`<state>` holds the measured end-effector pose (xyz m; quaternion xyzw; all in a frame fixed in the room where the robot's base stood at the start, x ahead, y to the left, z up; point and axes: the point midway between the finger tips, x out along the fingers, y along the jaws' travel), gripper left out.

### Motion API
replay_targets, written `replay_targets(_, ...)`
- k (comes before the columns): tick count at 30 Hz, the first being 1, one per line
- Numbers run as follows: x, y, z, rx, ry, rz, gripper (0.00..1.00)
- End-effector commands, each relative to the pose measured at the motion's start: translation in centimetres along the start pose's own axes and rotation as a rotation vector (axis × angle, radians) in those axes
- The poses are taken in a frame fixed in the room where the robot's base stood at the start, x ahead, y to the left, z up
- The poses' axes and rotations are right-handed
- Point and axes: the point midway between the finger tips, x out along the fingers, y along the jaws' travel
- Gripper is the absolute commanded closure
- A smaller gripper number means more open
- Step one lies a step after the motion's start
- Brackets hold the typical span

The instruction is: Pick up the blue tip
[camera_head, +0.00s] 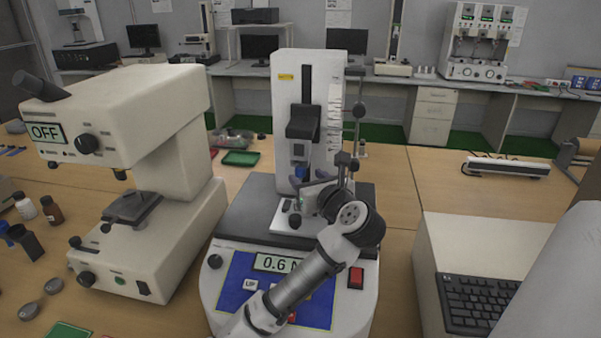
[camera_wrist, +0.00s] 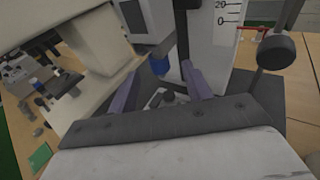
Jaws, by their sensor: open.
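The blue tip (camera_wrist: 160,66) shows in the wrist view as a small blue piece just below the grey head of the test stand (camera_wrist: 143,20). My gripper (camera_wrist: 161,72) is open, with one purple finger on each side of the tip in the picture. The fingers do not appear to touch it, and I cannot tell whether it lies between them or beyond. In the head view my gripper (camera_head: 312,188) is in front of the white test stand (camera_head: 283,105), below its dark head (camera_head: 303,123).
A keyboard (camera_head: 490,302) lies at right.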

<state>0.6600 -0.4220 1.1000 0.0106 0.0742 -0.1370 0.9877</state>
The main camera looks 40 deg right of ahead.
Motion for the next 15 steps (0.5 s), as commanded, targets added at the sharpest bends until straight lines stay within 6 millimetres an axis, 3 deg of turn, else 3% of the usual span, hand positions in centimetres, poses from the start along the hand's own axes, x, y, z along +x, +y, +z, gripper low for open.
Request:
replay_targets(9,4.4,0.1,-0.3,0.000,0.000,0.003,0.51)
replay_targets(15,4.9,0.0,-0.1,-0.001,0.000,0.000,0.51)
